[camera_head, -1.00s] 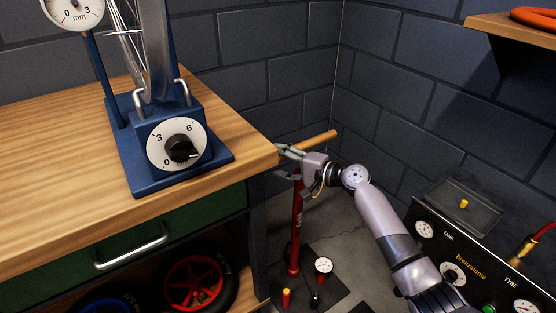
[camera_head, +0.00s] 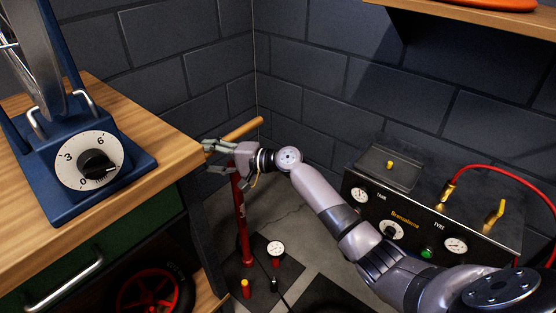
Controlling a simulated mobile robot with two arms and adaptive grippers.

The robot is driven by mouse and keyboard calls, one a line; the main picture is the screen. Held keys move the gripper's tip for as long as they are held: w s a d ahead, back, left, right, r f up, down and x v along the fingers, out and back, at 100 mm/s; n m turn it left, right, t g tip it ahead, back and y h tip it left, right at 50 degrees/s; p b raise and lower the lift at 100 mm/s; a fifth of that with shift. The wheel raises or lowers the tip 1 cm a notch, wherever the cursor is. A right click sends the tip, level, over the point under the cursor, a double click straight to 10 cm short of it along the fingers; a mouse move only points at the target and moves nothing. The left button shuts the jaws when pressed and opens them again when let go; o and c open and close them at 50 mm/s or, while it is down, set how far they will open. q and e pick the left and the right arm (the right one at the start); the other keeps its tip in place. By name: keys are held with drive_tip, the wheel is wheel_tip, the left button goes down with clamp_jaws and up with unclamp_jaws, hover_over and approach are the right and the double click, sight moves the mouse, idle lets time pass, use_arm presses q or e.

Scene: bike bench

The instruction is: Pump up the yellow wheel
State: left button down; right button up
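A red floor pump (camera_head: 243,225) with a wooden handle (camera_head: 245,128) stands in the corner beyond the bench's right end. My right gripper (camera_head: 206,156) is at the pump's top, in front of the handle, with its fingers spread and pointing left toward the bench corner. The gripper hides part of the handle and the top of the shaft; contact with the handle is unclear. No yellow wheel shows in this view. My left gripper is not in view.
The wooden bench (camera_head: 140,125) carries a blue stand (camera_head: 75,190) with a dial and a wheel. A red wheel (camera_head: 150,292) lies underneath. A black Brenzolena compressor box (camera_head: 440,225) with gauges and a red hose (camera_head: 500,171) stands right. A shelf (camera_head: 480,18) is above.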

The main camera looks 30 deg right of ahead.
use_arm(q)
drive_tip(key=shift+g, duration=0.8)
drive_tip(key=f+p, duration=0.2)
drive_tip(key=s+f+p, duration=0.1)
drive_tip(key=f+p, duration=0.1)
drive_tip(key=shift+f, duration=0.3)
use_arm(e)
drive_tip(key=v, duration=1.9)
drive_tip(key=shift+d, duration=0.2)
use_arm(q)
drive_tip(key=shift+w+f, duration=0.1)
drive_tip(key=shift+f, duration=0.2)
